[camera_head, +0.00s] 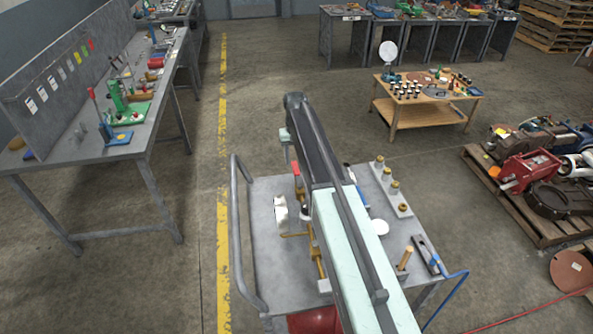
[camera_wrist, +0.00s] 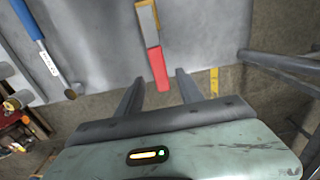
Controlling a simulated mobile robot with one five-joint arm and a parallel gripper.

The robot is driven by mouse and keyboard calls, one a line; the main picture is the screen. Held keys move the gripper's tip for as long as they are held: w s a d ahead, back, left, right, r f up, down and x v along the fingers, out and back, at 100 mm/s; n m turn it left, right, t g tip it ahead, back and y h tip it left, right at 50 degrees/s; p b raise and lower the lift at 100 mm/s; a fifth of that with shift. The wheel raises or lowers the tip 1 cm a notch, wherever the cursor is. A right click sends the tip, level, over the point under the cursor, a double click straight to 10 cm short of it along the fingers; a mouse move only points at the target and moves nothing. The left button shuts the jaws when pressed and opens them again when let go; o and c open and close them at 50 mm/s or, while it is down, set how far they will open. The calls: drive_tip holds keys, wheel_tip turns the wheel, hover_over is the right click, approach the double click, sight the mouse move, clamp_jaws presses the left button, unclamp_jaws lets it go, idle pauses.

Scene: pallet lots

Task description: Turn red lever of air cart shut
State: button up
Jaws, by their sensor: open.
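The red lever (camera_wrist: 158,69) shows in the wrist view, its red grip pointing toward my gripper and a grey and yellow part behind it. My gripper (camera_wrist: 158,86) is open, with one finger on each side of the grip's near end; I cannot tell whether either touches it. In the head view the red lever (camera_head: 296,168) stands near the far edge of the grey air cart (camera_head: 262,235), beside my arm. My arm hides part of the cart top and its brass piping, and the fingers are not clear there.
The cart's tube handle (camera_head: 238,235) runs along its left side. A strip with brass fittings (camera_head: 393,187) lies right of my arm. A blue-handled tool (camera_wrist: 38,40) lies left in the wrist view. A workbench (camera_head: 140,150) stands left; floor lies between.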

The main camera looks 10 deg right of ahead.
sight(295, 166)
wheel_tip(295, 166, down, 3)
drive_tip(key=shift+f+b, duration=0.2)
drive_tip(key=shift+b, duration=0.8)
drive_tip(key=shift+r, duration=0.1)
clamp_jaws()
idle(0.3)
